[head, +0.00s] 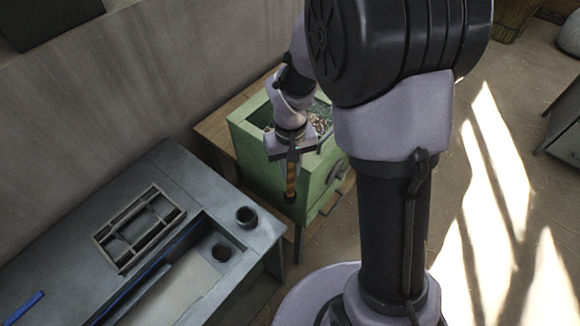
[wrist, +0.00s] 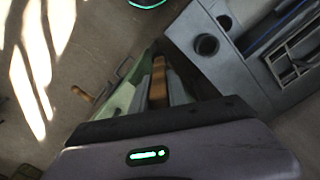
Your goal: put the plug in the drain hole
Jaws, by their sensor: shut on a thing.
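The grey sink bench (head: 180,172) stands to the left of my gripper. A dark round drain hole (head: 221,253) is in its sunken light basin.
The green box (head: 318,190) with loose bits inside stands on a wooden table behind my gripper. A slatted rack (head: 140,228) and a blue bar (head: 25,308) lie on the bench. The wall is behind; sunlit floor is open at right.

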